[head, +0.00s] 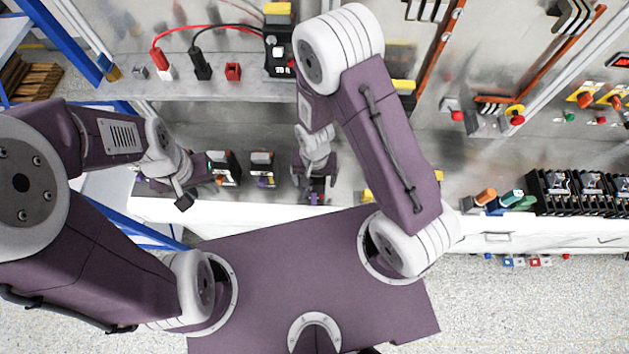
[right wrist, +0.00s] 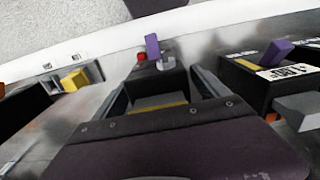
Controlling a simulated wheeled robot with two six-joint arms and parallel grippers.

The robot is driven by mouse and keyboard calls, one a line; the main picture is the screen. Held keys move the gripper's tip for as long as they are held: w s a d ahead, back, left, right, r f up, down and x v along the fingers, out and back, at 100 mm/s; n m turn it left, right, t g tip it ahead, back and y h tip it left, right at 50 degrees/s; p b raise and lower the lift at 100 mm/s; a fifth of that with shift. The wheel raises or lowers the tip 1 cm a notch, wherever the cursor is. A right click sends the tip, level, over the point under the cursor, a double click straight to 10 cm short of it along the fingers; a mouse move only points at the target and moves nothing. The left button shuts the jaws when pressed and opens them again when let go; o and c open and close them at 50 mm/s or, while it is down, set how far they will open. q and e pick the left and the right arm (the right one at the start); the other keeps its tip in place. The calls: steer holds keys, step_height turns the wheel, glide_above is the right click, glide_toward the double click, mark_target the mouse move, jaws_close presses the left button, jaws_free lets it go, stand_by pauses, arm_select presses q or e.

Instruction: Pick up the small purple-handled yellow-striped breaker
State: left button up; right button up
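A small dark breaker with a purple handle (right wrist: 152,46) and a yellow stripe (right wrist: 165,107) stands upright in the middle of the right wrist view. My right gripper (right wrist: 160,92) has its fingers apart on either side of this breaker; whether they touch it is hard to tell. In the head view my right gripper (head: 316,190) points down over the bench front, mostly covering the breaker. My left gripper (head: 184,200) hangs at the bench's left end, away from the breaker, and its finger opening is unclear.
A larger purple-handled, yellow-striped breaker (right wrist: 270,75) stands close beside, and shows in the head view (head: 262,168). Another breaker (head: 222,168) is further left. A yellow-handled block (right wrist: 75,79) is on the other side. Black devices (head: 580,190) fill the bench's right.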

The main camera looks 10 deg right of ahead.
steer(key=shift+w, duration=0.15)
steer(key=c, duration=1)
jaws_close()
steer(key=shift+r, duration=0.5)
steer(key=r, duration=0.1)
steer(key=r+b, duration=0.1)
steer(key=r, duration=0.1)
steer(key=shift+d+r, duration=0.2)
steer(key=shift+d, duration=0.2)
steer(key=s+d+r+b, duration=0.2)
steer(key=d+r, duration=0.4)
steer(key=d, duration=0.4)
steer(key=shift+s+d+r, duration=0.15)
steer(key=shift+s+r, duration=0.2)
steer(key=shift+s, duration=0.55)
